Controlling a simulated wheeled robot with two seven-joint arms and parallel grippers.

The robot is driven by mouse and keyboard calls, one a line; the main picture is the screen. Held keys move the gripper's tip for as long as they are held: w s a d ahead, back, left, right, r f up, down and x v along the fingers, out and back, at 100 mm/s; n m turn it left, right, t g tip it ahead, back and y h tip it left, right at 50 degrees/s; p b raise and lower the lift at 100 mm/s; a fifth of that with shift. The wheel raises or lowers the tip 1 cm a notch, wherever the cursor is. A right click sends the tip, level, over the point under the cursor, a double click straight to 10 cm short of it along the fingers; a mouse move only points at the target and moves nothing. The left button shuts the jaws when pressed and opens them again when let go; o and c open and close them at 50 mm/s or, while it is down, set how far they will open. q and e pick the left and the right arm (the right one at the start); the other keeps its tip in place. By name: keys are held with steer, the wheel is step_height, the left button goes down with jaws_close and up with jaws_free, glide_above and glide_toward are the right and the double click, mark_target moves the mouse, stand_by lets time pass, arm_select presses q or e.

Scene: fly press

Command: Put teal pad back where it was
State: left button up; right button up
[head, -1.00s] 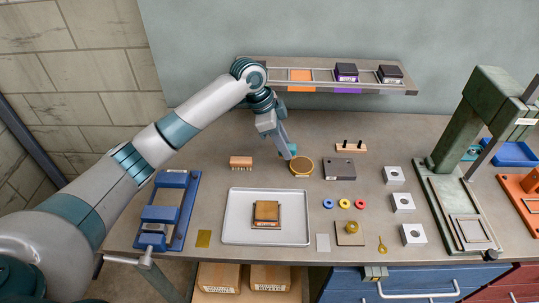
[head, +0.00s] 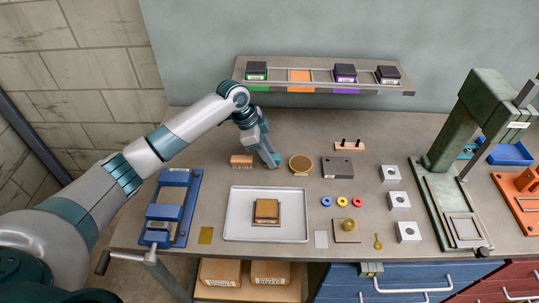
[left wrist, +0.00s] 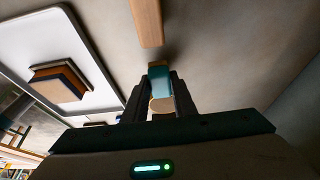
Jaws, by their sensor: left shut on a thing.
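The wooden block (left wrist: 147,22) lies just beyond the pad there, a small gap apart. Much of the pad is hidden by the fingers in the head view. My right gripper is not in view.
A white tray (head: 232,232) with a brown block (head: 267,211) lies in front. A blue fixture (head: 168,209) stands at left. A raised shelf (head: 322,91) with dark stamps runs along the back. A green press (head: 470,130) stands at right. Bench behind the gripper is clear.

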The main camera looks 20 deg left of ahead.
arm_select(q)
steer(key=shift+f, duration=0.55)
steer(key=shift+f, duration=0.15)
steer(key=o, duration=0.8)
steer(key=shift+c, duration=0.2)
steer(key=shift+o, duration=0.9)
steer(key=b+v, duration=0.3)
steer(key=v, duration=0.9)
